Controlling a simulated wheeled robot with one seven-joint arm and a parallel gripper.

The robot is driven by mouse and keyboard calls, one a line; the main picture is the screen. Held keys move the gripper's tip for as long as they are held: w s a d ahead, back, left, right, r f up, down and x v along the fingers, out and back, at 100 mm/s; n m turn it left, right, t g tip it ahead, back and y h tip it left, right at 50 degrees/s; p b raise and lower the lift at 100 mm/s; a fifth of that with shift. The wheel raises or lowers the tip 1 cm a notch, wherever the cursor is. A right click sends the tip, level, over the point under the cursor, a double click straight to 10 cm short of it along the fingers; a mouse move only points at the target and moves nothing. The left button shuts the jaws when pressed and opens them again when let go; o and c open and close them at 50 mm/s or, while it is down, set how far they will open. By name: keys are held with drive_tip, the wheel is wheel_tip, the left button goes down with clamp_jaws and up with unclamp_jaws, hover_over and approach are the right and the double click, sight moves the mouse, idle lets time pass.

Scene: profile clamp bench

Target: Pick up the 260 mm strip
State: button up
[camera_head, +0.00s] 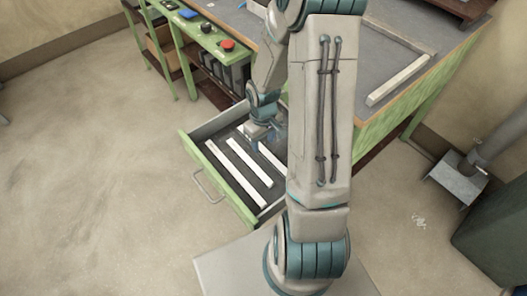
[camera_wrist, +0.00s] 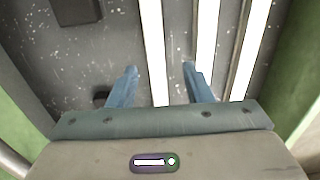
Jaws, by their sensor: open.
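Three white strips lie side by side in the open green drawer (camera_head: 225,185): one near its front (camera_head: 235,175), a middle one (camera_head: 250,162) and a rear one (camera_head: 270,156) partly hidden by my arm. No length marks are readable, so I cannot tell which is 260 mm. My gripper (camera_head: 275,136) is over the rear part of the drawer. In the wrist view, the open fingers (camera_wrist: 160,78) straddle the line of the left strip (camera_wrist: 152,45), with nothing visibly gripped. The middle strip (camera_wrist: 207,40) and right strip (camera_wrist: 248,50) lie right of it.
Thin dividers (camera_wrist: 236,45) separate the strips. A dark block (camera_wrist: 76,10) is at the drawer's upper left in the wrist view. The grey bench top (camera_head: 375,50) behind carries a long pale bar (camera_head: 400,80). A red button (camera_head: 227,44) is on the green side bench. The floor at left is clear.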

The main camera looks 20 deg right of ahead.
sight(263, 150)
drive_tip(key=f, duration=0.3)
drive_tip(key=f+b, duration=0.1)
drive_tip(key=shift+w+d+f, duration=0.15)
drive_tip(key=shift+w+f, duration=0.2)
clamp_jaws()
drive_tip(key=shift+r, duration=0.1)
